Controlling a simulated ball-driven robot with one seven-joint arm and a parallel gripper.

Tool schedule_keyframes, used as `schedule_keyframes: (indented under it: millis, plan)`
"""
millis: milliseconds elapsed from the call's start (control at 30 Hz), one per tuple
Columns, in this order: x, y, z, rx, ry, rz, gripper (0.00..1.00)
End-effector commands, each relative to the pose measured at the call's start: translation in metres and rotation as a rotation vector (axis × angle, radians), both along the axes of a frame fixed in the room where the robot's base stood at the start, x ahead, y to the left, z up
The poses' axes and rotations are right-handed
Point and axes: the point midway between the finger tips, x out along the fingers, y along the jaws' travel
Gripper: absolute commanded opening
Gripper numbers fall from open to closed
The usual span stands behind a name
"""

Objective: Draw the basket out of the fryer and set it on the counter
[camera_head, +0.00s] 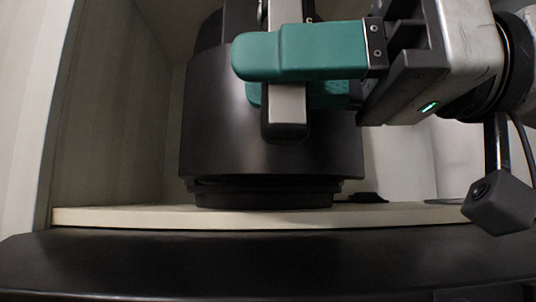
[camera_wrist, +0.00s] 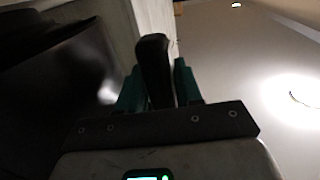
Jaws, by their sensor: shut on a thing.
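The black fryer (camera_head: 225,125) stands upright on a pale shelf inside a light compartment. Its basket handle (camera_head: 288,105), grey with a dark lower end, stands out at the front. My gripper (camera_head: 250,78) reaches in from the right with teal fingers and is shut on this handle. In the wrist view the dark handle (camera_wrist: 154,65) sits between the two teal fingers (camera_wrist: 160,85). The basket front appears flush with the fryer body. The inside of the basket is hidden, and my gripper covers part of the fryer's upper front.
A pale side wall (camera_head: 110,110) stands close to the left of the fryer. The shelf edge (camera_head: 120,217) runs below it. A dark flat surface (camera_head: 250,265) lies in front and looks clear. A small dark item, perhaps a cord (camera_head: 367,198), lies right of the fryer base.

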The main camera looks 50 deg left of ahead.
Motion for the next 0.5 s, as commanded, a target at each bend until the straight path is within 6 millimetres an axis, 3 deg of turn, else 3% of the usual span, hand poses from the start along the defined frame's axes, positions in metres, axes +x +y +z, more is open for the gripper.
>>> schedule_keyframes:
  millis: [500]
  plan:
    - [-0.0067, -0.0095, 0.0001, 0.002, -0.001, -0.003, 0.0]
